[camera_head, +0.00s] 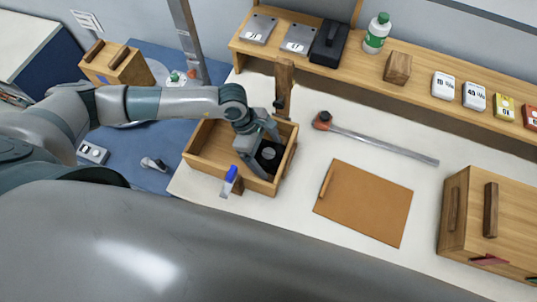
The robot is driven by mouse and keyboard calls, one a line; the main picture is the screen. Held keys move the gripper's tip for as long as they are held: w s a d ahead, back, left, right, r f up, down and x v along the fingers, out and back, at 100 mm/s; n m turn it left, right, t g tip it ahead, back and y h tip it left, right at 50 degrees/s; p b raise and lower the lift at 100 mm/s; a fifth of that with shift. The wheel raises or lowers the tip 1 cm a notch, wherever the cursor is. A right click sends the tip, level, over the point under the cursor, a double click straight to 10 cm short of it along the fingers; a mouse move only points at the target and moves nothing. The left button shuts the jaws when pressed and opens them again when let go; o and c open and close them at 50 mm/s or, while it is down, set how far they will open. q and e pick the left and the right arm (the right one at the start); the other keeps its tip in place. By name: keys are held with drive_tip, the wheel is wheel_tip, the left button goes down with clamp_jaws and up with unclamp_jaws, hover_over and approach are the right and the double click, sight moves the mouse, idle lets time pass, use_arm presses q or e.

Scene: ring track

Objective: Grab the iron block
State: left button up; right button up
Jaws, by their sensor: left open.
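An open wooden box (207,160) sits at the left end of the white table. A dark block (269,152) with a paler round spot lies at the box's right side; it looks like the iron block, partly hidden by my gripper. My left gripper (262,158) reaches down into the box, open, with its fingers close around the dark block. I cannot tell whether they touch it. My right gripper is not in view.
A blue-capped item (231,176) stands at the box's front wall. A wooden post (284,85) rises behind the box. A brown board (362,203), a long metal bar (385,145) and a wooden case (470,215) lie to the right. A shelf (360,72) runs behind.

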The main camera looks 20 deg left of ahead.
use_arm(q)
drive_tip(key=c, duration=1.8)
drive_tip(key=shift+w+r, duration=0.1)
drive_tip(key=c, duration=0.4)
drive_tip(key=shift+o, duration=0.2)
drive_tip(key=shift+r, duration=0.1)
drive_tip(key=shift+r+b, duration=0.4)
drive_tip(key=shift+r, duration=0.3)
wheel_tip(320, 180, up, 26)
drive_tip(key=b, duration=0.9)
drive_tip(key=shift+r, duration=0.2)
